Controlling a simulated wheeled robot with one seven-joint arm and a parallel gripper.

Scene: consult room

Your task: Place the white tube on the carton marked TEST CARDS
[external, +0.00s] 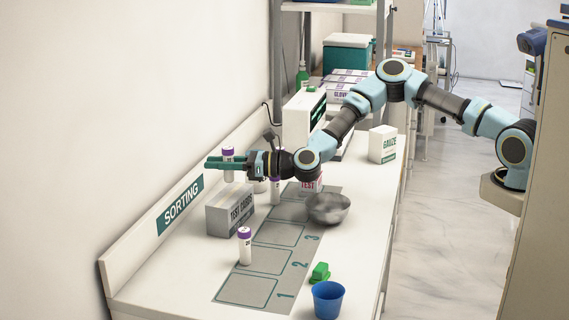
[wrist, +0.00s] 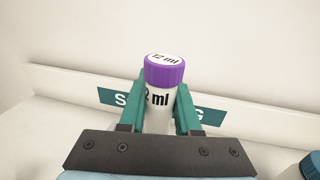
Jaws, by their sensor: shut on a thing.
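A white tube with a purple cap (external: 228,152) is held upright between the green fingers of my gripper (external: 222,163). In the wrist view the tube (wrist: 157,100) is marked "12 ml" on its cap and stands between the two fingers (wrist: 158,104). The carton is not seen in the wrist view.
A blue cup (external: 328,300) and green object (external: 320,272) are near the front. The wall is close behind.

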